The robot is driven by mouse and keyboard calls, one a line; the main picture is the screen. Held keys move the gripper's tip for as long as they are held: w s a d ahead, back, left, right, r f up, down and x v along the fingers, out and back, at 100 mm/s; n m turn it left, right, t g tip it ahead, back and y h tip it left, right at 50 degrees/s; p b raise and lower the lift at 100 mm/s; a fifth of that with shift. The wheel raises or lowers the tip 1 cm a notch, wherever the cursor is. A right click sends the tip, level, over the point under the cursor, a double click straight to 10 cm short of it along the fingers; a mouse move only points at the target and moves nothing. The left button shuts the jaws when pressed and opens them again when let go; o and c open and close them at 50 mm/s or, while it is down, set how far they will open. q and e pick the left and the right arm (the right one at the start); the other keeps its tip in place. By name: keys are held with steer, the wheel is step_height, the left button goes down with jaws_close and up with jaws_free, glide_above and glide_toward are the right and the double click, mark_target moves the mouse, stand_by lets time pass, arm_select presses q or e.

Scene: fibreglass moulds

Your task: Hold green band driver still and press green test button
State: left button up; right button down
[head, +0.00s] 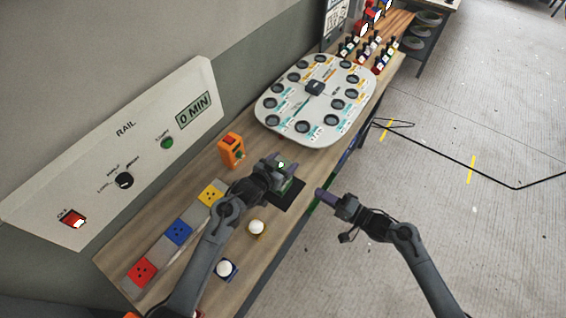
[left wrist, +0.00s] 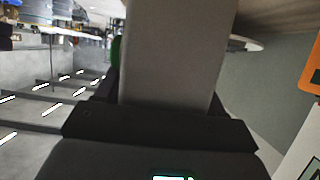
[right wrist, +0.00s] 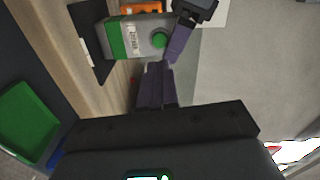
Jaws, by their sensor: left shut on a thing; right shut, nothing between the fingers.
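The green band driver (right wrist: 130,38) is a grey box with a green band and a label, seen in the right wrist view. Its round green test button (right wrist: 160,40) faces my right gripper. My left gripper (head: 280,166) is shut on the driver above the black mat; its grey body (left wrist: 175,55) fills the middle of the left wrist view. In the head view the arm and gripper hide most of the driver. My right gripper (head: 324,195) is shut and empty, right of the driver. Its purple fingertips (right wrist: 155,68) are just short of the button, apparently apart from it.
An orange box (head: 232,150) with a green button stands behind the left gripper. Red (head: 142,272), blue (head: 179,233) and yellow (head: 210,195) blocks line the bench's left side. A grey tray (head: 268,104) with round holes lies beyond.

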mark_target(285, 163)
steer(key=w+r+n+t+h, duration=0.2)
steer(key=w+r+t+h, duration=0.2)
steer(key=w+h, duration=0.25)
steer(key=s+a+f+m+h, duration=0.1)
steer(key=s+f+m+h, duration=0.35)
steer(key=s+m, duration=0.2)
steer(key=w+a+r, duration=0.1)
steer(key=w+a, duration=0.3)
steer(key=a, duration=0.2)
steer(key=shift+a+n+t+h, duration=0.25)
steer(key=shift+n+t+h, duration=0.1)
steer(key=shift+t+h, duration=0.05)
